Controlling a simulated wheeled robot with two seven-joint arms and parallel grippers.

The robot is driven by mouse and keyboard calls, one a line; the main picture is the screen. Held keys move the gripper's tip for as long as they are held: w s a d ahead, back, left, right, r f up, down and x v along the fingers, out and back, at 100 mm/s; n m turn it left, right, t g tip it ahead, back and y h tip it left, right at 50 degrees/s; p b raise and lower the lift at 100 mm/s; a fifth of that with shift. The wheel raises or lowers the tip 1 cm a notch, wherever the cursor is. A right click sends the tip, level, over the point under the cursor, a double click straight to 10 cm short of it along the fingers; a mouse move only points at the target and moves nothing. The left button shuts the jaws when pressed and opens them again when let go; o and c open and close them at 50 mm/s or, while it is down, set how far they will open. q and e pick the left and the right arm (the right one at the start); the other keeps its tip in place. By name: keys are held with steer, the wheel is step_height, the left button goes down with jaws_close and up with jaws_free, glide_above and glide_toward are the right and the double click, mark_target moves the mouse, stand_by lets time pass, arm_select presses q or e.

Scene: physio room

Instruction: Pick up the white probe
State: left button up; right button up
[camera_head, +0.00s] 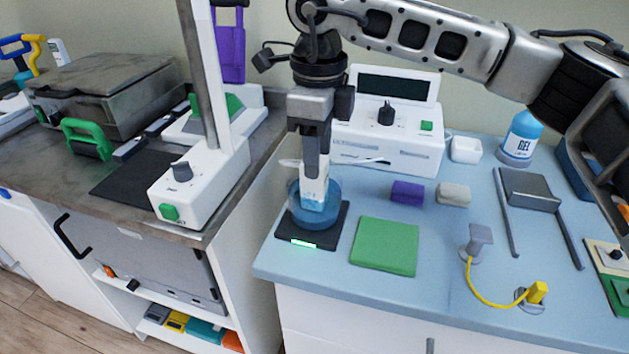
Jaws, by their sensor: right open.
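A white probe (313,196) stands upright, partly inside a translucent blue cup (293,207). The cup sits on a black pad (330,236) with a lit green strip at its front edge. My right gripper (318,172) reaches in from above and points down over the cup. Its fingers are at the upper part of the probe and hide some of it. The jaws are open, and I cannot tell whether a finger touches the probe. My left gripper is not in view.
Behind the cup stands a white console (410,147) with a dark screen. A green mat (385,246) lies right of the pad, with a purple block (407,192) and a beige block (453,194) beyond. A white stand (200,185) rises on the left counter.

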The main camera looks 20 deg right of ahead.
mark_target(314, 183)
steer(key=f, duration=0.5)
steer(key=shift+a, duration=0.25)
steer(key=shift+r, duration=0.1)
steer(key=c, duration=0.7)
steer(key=shift+c, duration=0.6)
steer(key=shift+w+r, duration=0.1)
steer(key=shift+r, duration=0.05)
